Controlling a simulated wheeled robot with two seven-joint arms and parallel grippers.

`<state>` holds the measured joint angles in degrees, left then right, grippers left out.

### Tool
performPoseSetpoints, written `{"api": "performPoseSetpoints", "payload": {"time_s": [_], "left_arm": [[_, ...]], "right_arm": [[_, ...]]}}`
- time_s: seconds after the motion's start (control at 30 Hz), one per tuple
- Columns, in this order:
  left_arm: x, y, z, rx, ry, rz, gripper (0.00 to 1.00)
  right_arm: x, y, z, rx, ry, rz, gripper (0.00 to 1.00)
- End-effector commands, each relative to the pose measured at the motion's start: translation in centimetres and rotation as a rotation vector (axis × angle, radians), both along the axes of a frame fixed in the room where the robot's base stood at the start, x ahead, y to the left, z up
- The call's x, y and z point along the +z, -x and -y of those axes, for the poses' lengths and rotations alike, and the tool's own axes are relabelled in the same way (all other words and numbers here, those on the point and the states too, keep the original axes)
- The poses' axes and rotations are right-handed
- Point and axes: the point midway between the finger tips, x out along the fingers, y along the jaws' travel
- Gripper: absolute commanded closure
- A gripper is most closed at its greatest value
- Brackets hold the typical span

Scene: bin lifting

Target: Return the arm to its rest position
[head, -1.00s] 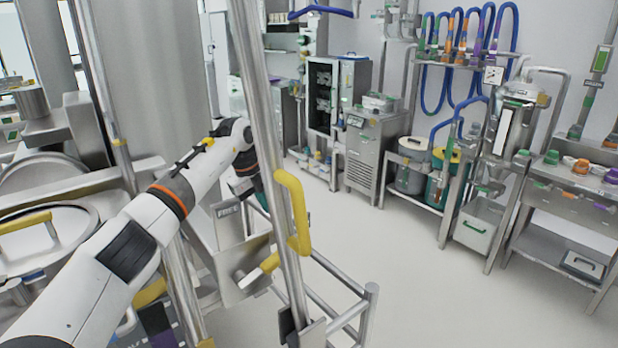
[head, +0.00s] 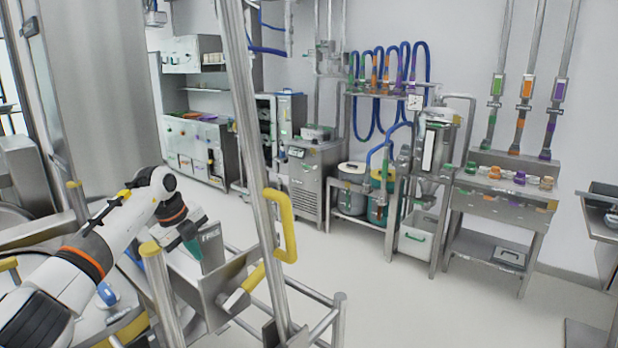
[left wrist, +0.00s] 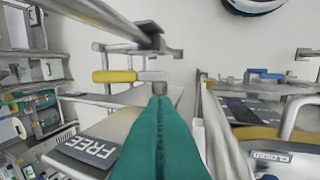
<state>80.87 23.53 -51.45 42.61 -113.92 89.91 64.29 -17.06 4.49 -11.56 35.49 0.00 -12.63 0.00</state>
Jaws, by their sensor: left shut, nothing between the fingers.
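My left arm comes in from the left in the head view, white with orange rings. My left gripper (head: 192,240) has teal fingers pointing down and to the right, beside a grey sign plate. In the left wrist view its teal fingers (left wrist: 160,104) lie together, with nothing between them. A grey sign reading FREE (left wrist: 90,148) is just left of the fingers there. My right gripper is in neither view.
A tall steel post (head: 250,150) with a yellow handle (head: 284,226) stands right of my gripper, above a tubular steel frame (head: 338,310). Steel equipment is close on the left. Open floor (head: 400,300) lies to the right, before benches and a hose rack (head: 385,88).

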Motion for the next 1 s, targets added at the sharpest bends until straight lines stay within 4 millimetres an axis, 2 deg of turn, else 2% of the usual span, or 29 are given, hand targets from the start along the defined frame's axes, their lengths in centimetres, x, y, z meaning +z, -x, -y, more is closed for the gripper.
{"api": "performPoseSetpoints", "payload": {"time_s": [0.03,0.17,0.37,0.57,0.67,0.77,0.8,0.87,0.9,1.0], "left_arm": [[-1.2,0.1,0.6,-0.012,0.023,-0.007,1.00],[-3.0,0.1,2.1,-0.042,0.088,-0.004,1.00],[-6.9,0.3,5.0,-0.087,0.228,0.002,1.00],[-12.7,1.3,9.5,-0.105,0.467,0.026,1.00],[-16.6,2.2,12.0,-0.072,0.629,0.050,1.00],[-21.6,3.6,14.0,0.036,0.820,0.088,1.00],[-23.8,4.4,14.5,0.105,0.892,0.108,1.00],[-27.3,5.5,14.6,0.232,0.981,0.136,1.00],[-29.7,6.5,14.3,0.330,1.026,0.151,1.00],[-36.3,9.8,12.7,0.598,1.078,0.178,1.00]], "right_arm": [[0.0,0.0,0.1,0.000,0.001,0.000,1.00],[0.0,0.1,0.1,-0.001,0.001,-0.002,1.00],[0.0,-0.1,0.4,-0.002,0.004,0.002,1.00],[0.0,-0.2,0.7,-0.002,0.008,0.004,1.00],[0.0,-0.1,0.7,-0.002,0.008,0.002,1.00],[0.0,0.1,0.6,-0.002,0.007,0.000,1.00],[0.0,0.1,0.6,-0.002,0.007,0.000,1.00],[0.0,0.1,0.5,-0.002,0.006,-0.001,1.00],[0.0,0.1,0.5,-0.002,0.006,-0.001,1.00],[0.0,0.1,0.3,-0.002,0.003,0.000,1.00]]}}
